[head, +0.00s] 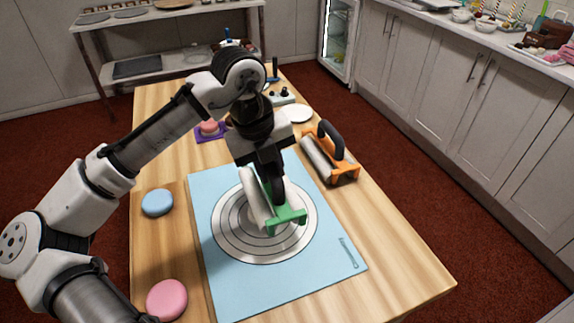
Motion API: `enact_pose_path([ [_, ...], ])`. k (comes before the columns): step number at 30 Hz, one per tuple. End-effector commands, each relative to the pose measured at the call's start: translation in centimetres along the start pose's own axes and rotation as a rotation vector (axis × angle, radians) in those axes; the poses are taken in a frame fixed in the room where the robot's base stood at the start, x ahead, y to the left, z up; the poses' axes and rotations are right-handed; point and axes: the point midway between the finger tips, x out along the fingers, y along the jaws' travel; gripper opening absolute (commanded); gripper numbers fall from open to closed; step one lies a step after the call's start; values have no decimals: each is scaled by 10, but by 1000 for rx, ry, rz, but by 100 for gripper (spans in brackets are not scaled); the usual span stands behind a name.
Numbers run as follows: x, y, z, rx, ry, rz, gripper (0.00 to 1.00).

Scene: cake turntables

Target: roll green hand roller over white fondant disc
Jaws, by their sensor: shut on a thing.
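The green hand roller (290,217) has a green frame, a dark handle and a white cylinder. My gripper (275,185) is shut on its handle, and the roller is over a pale round area with concentric rings (232,241) on the light blue mat (335,285). I cannot tell whether the cylinder touches that surface. Whether the white fondant disc lies among the rings is unclear, and the roller and gripper hide part of the middle. A separate flat white disc (297,113) lies farther back on the table.
An orange roller (342,170) with a dark handle stands right of the mat. A blue disc (157,203) and a pink disc (167,299) lie to the left. A pink piece (209,127) sits on a purple mat. The wooden table's front right (405,275) is clear.

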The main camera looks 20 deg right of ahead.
Motion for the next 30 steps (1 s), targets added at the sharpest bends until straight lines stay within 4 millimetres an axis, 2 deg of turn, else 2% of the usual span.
enact_pose_path([
  [12, -11, 61, 0, -5, -2, 0, 0],
  [20, -17, 90, 0, -4, -2, 0, 0],
  [30, -8, 46, 0, 5, 2, -1, 0],
])
